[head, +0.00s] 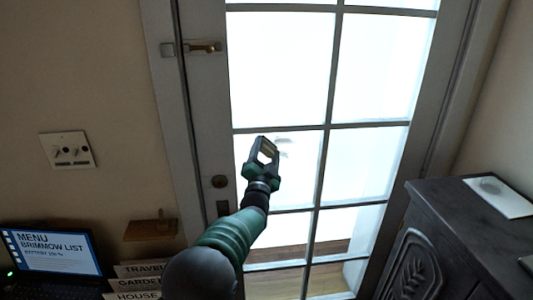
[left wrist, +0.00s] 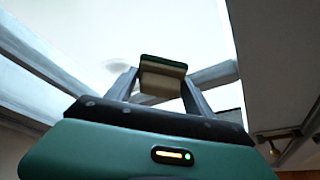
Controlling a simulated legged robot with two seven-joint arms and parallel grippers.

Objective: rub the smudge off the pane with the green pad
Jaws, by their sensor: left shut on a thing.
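My left gripper (head: 267,148) reaches up in front of the glazed door and is shut on a small pad. In the left wrist view the pad (left wrist: 162,75) has a dark green top edge and a pale beige body, held between the two fingers. A faint grey smudge (head: 284,141) shows on the bright pane (head: 300,165), just right of the fingertips. In the left wrist view the smudge (left wrist: 118,66) is a blurred grey patch left of the pad. I cannot tell whether the pad touches the glass. My right gripper is not in view.
A dark carved cabinet (head: 440,230) stands at right, with a white sheet (head: 503,196) on top.

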